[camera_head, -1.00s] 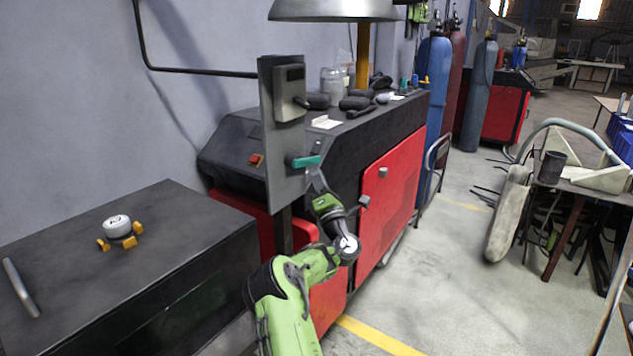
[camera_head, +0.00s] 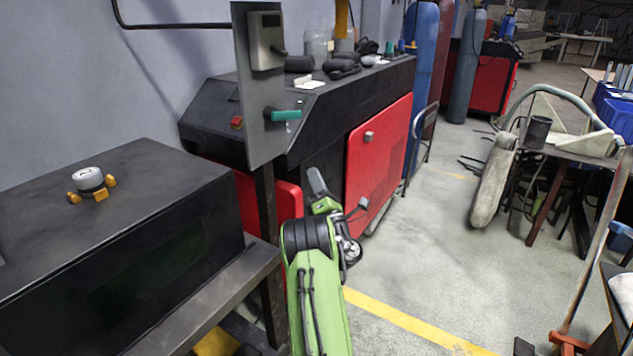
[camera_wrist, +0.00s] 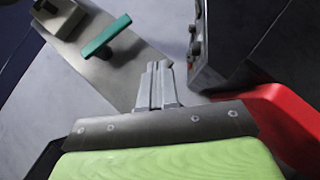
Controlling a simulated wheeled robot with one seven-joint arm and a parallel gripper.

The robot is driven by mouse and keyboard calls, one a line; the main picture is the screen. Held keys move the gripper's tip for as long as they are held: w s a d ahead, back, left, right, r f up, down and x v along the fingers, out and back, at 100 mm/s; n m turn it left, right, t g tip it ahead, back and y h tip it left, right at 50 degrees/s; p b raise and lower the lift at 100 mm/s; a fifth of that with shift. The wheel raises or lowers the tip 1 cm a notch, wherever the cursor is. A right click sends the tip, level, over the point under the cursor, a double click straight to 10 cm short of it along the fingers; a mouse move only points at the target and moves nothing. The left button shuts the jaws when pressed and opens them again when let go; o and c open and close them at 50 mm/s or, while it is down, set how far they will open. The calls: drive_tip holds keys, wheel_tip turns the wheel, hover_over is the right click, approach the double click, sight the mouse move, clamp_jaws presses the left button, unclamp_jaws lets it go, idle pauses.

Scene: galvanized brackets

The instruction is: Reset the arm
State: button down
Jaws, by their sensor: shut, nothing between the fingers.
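My green arm (camera_head: 318,290) rises from the bottom of the head view and is folded up in front of the red cabinet. My gripper (camera_head: 316,180) is at its top, below the grey upright panel and apart from it. In the wrist view my gripper (camera_wrist: 160,70) has its two grey fingers together with nothing between them. The grey panel (camera_head: 262,110) carries a teal lever handle (camera_head: 286,115) and a grey box (camera_head: 266,40). In the wrist view the teal handle (camera_wrist: 106,36) is up and left of the fingertips, apart from them.
A black machine with a red door (camera_head: 378,160) stands behind the arm. A dark cabinet (camera_head: 110,240) with a white-topped fitting (camera_head: 88,180) is at left. A cluttered bench (camera_head: 575,155) is at right. The floor (camera_head: 440,240) between is clear.

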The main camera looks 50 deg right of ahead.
drive_tip(key=shift+s+a+f, duration=0.1)
drive_tip(key=shift+s+f, duration=0.05)
drive_tip(key=shift+s, duration=0.05)
idle(0.5)
